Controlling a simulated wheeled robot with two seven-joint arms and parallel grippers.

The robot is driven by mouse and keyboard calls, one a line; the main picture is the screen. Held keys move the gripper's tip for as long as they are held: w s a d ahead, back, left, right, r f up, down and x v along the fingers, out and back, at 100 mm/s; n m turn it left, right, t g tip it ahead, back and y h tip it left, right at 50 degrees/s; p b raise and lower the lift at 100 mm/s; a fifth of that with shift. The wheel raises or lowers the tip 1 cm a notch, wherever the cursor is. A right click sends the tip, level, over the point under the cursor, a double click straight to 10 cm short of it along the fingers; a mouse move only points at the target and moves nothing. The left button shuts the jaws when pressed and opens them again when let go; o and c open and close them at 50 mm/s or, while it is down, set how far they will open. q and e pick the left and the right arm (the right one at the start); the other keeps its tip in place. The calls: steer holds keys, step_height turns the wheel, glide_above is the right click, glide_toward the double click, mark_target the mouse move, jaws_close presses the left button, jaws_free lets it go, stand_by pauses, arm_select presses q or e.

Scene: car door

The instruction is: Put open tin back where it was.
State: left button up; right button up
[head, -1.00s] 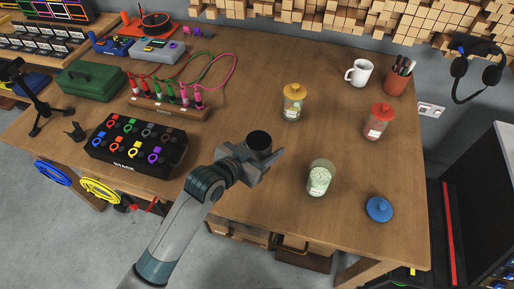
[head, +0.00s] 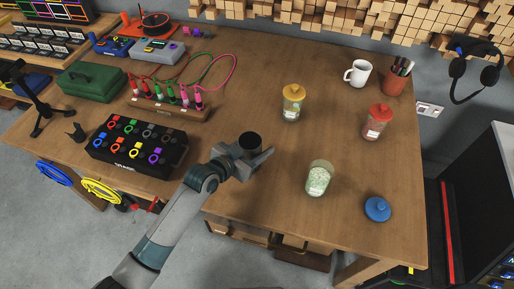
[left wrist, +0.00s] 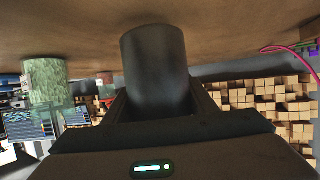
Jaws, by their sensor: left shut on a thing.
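A dark, open-topped cylindrical tin (head: 250,141) is between the fingers of my left gripper (head: 250,155), over the front middle of the wooden table. In the left wrist view, which is upside down, the dark tin (left wrist: 155,70) stands between the fingers with its far end close to the tabletop. I cannot tell whether it touches the wood. My left gripper is shut on it. My right gripper is not in view.
On the table (head: 240,95), an open glass jar (head: 319,178) stands right of my gripper, with a blue lid (head: 377,209) beyond. A yellow-lidded jar (head: 292,103), red-lidded jar (head: 378,122) and white mug (head: 358,73) stand farther back.

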arm_select(q)
steer(key=shift+f, duration=0.7)
steer(key=shift+f, duration=0.15)
steer(key=o, duration=1)
steer(key=shift+o, duration=1.3)
steer(key=shift+a, duration=0.1)
